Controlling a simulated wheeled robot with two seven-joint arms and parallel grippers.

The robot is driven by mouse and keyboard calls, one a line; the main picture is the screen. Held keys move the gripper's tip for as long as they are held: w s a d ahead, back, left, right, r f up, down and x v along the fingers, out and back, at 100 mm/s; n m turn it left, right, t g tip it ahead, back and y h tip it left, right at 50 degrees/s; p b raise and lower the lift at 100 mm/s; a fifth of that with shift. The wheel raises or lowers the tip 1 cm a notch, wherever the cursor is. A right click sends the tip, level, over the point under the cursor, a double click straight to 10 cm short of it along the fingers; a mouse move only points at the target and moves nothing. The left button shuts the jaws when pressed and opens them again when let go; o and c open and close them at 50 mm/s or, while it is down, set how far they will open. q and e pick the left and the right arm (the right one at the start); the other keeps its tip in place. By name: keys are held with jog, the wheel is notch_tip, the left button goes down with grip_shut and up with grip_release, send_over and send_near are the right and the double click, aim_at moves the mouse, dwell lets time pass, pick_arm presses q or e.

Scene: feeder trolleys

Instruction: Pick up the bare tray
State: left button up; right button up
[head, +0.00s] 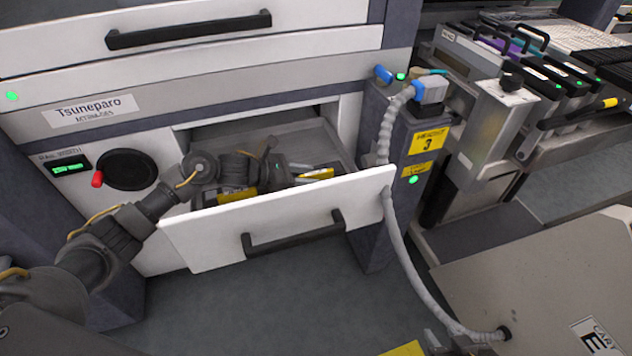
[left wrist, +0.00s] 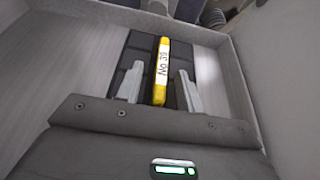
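A white-fronted drawer (head: 290,215) stands open below the cabinet, and my left arm reaches over its front into it. Inside, a dark flat piece (left wrist: 145,48) with an upright yellow bar (left wrist: 161,70) marked "No 39" lies on the grey drawer floor. I cannot tell whether it is the bare tray. My left gripper (left wrist: 158,88) is open, with one pale finger on each side of the bar and a gap on both sides. In the head view, my left gripper (head: 290,172) is low in the drawer, partly hidden. A dark part at the bottom edge may be my right gripper (head: 450,345); its fingers are unclear.
The drawer's walls and front rim (head: 280,195) surround the left gripper closely. A grey hose (head: 392,220) runs from a blue plug past the drawer's right end to cart E (head: 550,280). Feeders (head: 520,65) stand on the right. Open floor (head: 280,300) lies before the drawer.

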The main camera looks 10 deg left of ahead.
pick_arm(q)
grip_shut()
jog(key=shift+r, duration=0.1)
dwell(0.3)
